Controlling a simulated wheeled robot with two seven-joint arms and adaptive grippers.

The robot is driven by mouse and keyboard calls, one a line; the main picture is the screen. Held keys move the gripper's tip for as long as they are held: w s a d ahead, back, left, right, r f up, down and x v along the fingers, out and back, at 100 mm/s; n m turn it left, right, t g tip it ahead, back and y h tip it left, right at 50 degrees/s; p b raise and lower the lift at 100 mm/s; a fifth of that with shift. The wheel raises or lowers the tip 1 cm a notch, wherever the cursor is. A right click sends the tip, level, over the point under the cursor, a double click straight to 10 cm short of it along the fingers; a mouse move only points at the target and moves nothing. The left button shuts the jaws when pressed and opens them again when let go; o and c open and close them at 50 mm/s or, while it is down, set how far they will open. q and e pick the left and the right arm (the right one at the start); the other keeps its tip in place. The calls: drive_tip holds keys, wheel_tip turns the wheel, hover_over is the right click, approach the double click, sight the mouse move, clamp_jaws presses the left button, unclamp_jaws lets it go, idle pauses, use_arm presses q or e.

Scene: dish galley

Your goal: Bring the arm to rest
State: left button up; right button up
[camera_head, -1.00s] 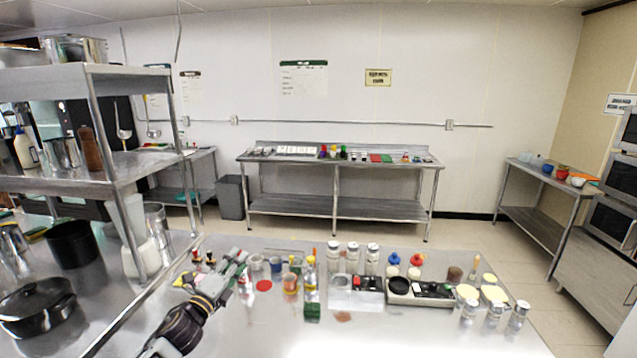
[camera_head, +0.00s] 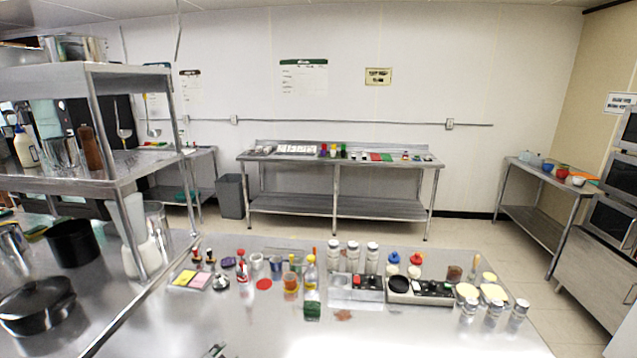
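My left gripper (camera_head: 216,351) shows only as a small dark tip at the bottom edge of the head view, over the front of the steel counter (camera_head: 270,335). Most of it is cut off by the frame, and whether it is open or shut does not show. Nothing can be seen held in it. My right gripper and arm are not in view.
The counter carries a tray with yellow and pink pads (camera_head: 191,280), a green block (camera_head: 312,311), bottles, shakers and a black scale (camera_head: 420,291). A steel shelf (camera_head: 120,170) and black pot (camera_head: 35,305) stand left. The counter's front middle is clear.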

use_arm(q)
drive_tip(key=s+d+f+n+g+h, duration=0.1)
drive_tip(key=s+f+n+g, duration=0.2)
drive_tip(key=s, duration=0.6)
drive_tip(key=s+d+f+n+g, duration=0.1)
drive_tip(key=s+f+n+g, duration=0.2)
drive_tip(key=s, duration=0.7)
wheel_tip(320, 180, down, 37)
drive_tip(key=s+a+g+b, duration=0.1)
drive_tip(key=a+g+b, duration=0.15)
drive_tip(key=b, duration=0.35)
drive_tip(key=s+a+f+b, duration=0.3)
drive_tip(key=s+a+f, duration=0.1)
drive_tip(key=s+f, duration=0.6)
drive_tip(key=s+a+f+y+b, duration=0.1)
drive_tip(key=s+a+f+b, duration=0.2)
drive_tip(key=s+f, duration=0.8)
wheel_tip(320, 180, down, 6)
drive_tip(key=shift+a+r, duration=0.2)
drive_tip(key=shift+a, duration=0.4)
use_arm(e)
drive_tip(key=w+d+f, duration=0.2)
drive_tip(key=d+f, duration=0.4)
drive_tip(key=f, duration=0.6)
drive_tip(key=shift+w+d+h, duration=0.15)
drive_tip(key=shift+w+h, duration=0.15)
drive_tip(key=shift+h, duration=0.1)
